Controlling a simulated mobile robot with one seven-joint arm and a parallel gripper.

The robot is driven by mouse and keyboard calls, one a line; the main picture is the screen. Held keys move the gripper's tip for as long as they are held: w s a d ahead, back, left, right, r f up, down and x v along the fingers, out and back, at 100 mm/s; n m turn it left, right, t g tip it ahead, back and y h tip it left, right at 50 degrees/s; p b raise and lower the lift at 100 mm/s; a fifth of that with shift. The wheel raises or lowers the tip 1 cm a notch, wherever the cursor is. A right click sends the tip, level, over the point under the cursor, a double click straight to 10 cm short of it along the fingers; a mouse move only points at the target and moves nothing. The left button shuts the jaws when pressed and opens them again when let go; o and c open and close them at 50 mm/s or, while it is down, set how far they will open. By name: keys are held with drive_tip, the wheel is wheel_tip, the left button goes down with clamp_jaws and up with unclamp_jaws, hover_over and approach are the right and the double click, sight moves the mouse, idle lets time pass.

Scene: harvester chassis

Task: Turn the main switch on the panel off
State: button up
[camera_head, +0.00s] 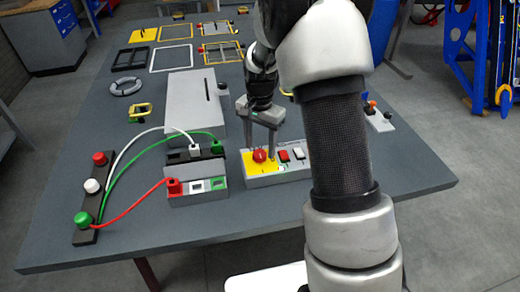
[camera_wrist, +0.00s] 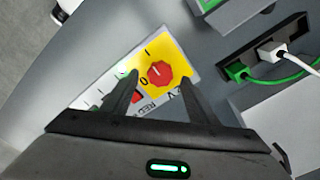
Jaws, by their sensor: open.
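The main switch (camera_head: 260,155) is a red rotary knob on a yellow plate of a light grey panel (camera_head: 250,182). In the wrist view the red knob (camera_wrist: 159,74) sits on the yellow plate (camera_wrist: 166,58), with the marks I and O beside it. My gripper (camera_head: 259,153) points down over the panel with its fingers apart. In the wrist view its two dark fingers (camera_wrist: 160,82) reach toward either side of the knob, and nothing is held between them. I cannot tell whether either finger touches the knob. A small green light (camera_wrist: 124,71) shows by the plate.
Red and white rocker switches (camera_head: 291,155) are on the same panel, right of the knob. A grey box (camera_head: 192,95) stands behind. The front table edge is clear.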

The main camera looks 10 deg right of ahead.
drive_tip(key=shift+f, duration=1.1)
drive_tip(key=c, duration=1.1)
drive_tip(key=shift+o, duration=0.2)
